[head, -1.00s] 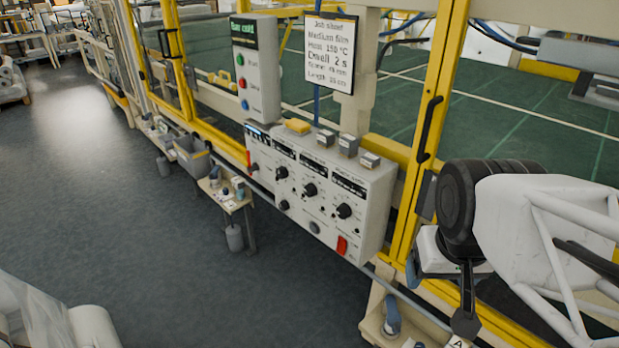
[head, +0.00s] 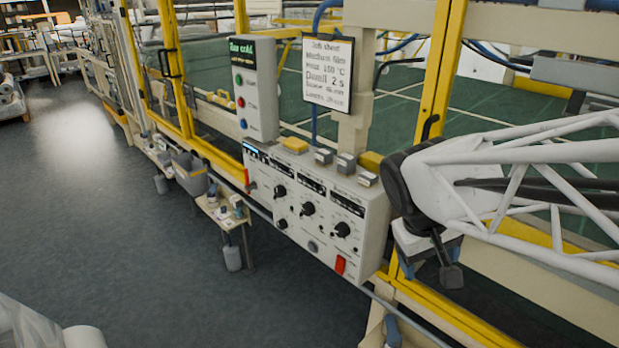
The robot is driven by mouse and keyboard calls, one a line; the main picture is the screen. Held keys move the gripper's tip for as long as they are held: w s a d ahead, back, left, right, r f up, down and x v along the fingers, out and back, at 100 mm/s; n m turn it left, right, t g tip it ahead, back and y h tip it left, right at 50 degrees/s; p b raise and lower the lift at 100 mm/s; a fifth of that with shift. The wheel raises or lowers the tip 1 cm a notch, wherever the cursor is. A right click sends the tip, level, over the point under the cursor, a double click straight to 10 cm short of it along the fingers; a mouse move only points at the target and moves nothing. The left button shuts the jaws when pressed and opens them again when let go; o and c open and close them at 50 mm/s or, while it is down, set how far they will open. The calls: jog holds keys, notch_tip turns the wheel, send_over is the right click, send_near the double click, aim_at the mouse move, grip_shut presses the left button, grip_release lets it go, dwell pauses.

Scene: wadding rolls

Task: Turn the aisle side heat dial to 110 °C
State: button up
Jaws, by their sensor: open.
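The grey control box (head: 325,215) hangs on the machine's near side. Its front carries three large black dials, a left one (head: 280,191), a middle one (head: 308,209) and a right one (head: 342,230), each under a dark display strip. Their labels and settings are too small to read, so I cannot tell which is the aisle side heat dial. My gripper (head: 428,273) is open, right of the box and apart from the dials, with a dark finger hanging down; nothing shows between its fingers.
A red switch (head: 340,265) sits low on the box. Yellow posts (head: 440,75) flank the machine; the floor (head: 130,250) in front is clear.

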jog(key=w+a+f+n+h, duration=0.1)
jog(key=w+f+n+h, duration=0.15)
jog(key=w, duration=0.45)
jog(key=w+a+f+n+h, duration=0.1)
jog(key=w+n+h, duration=0.15)
jog(key=w, duration=0.45)
jog(key=n+t+h, duration=0.5)
jog(key=n+t, duration=0.7)
send_near(305, 211)
jog(key=x, duration=0.2)
jog(key=shift+w+d, duration=0.1)
jog(key=shift+w, duration=0.05)
jog(key=shift+x, duration=3.95)
jog(key=shift+f, duration=0.1)
